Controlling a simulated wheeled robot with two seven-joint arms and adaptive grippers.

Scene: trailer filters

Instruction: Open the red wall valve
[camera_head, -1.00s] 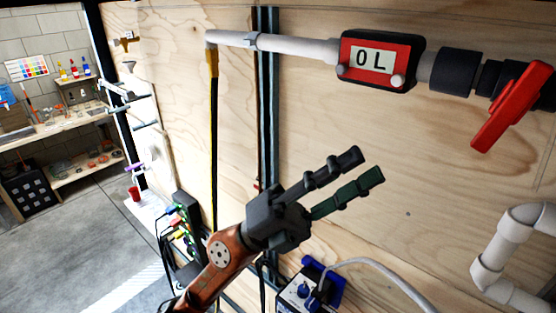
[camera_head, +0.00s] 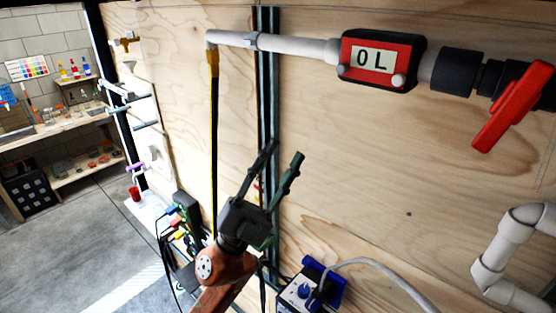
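The red valve handle (camera_head: 513,107) is at the upper right, on the pipe along the plywood wall. It slants down to the left from the black fitting, across the line of the pipe. Left of it on the same pipe is a red and black flow meter (camera_head: 375,61) reading "0 L". My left gripper (camera_head: 286,158) is in the lower middle, well left of and below the handle. Its two dark fingers point up and stand apart, with nothing between them. My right gripper is not in view.
A white pipe (camera_head: 341,49) runs along the wall, with a black and yellow hose (camera_head: 214,140) hanging from its left end. A blue and white device (camera_head: 310,289) with a grey cable sits below my gripper. White elbow pipes (camera_head: 500,250) are at lower right. The wall between is clear.

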